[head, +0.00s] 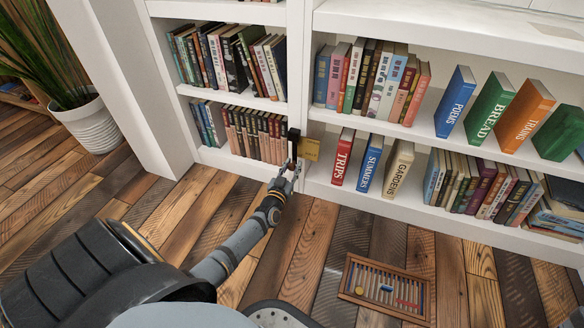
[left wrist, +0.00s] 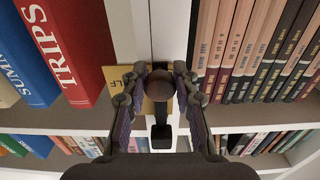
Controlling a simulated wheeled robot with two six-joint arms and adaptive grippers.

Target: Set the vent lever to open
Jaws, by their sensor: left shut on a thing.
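The vent lever is a dark piece (head: 293,138) on the white upright between the two bookcase sections in the head view. In the left wrist view its dark round knob (left wrist: 161,84) sits between my fingers, and a black square end (left wrist: 161,136) shows beyond it. My left gripper (head: 286,168) is at the lever, its fingers (left wrist: 160,95) shut on it from both sides. My right gripper is out of view.
White shelves (head: 450,42) with several books flank the lever, the red TRIPS book (head: 342,157) close on the right. A potted plant (head: 88,122) stands left. Floor before the shelves is mostly clear.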

